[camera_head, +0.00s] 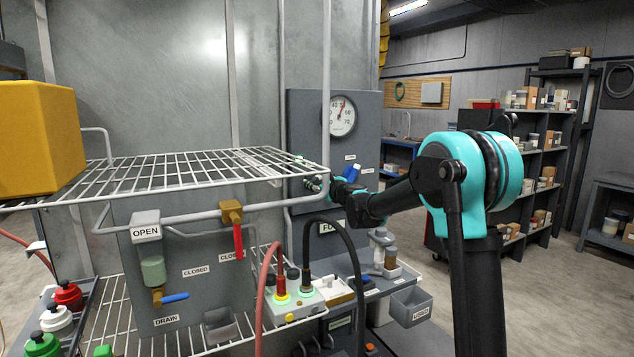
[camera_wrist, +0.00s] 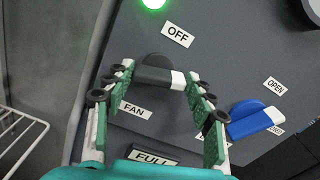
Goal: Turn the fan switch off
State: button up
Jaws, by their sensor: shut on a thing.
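The fan switch (camera_wrist: 157,76) is a dark rotary handle with a white tip on the grey panel (camera_head: 300,115). In the wrist view its tip points right, with the OFF label (camera_wrist: 178,34) above and the FULL label (camera_wrist: 150,155) below. The FAN label (camera_wrist: 137,110) is beside it. My gripper (camera_wrist: 163,76) has its green-padded fingers at both ends of the handle and is shut on it. In the head view my gripper (camera_head: 322,184) reaches the panel behind the wire shelf, and the switch cannot be made out there.
A blue handle (camera_wrist: 250,120) with an OPEN label sits right of the fan switch. A green lamp (camera_wrist: 153,3) glows above. A gauge (camera_head: 342,116) is higher on the panel. The wire shelf (camera_head: 190,172) stands left of my gripper, close to it. Open floor lies right.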

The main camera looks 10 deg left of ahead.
jog(key=n, duration=0.7)
jog(key=shift+s+a, duration=0.1)
jog(key=n, duration=0.4)
jog(key=shift+f, duration=0.1)
jog(key=shift+s+a+f+n, duration=0.1)
jog(key=shift+n, duration=1.7)
jog(key=o, duration=1.2)
jog(key=shift+c, duration=0.2)
jog(key=v, duration=1.2)
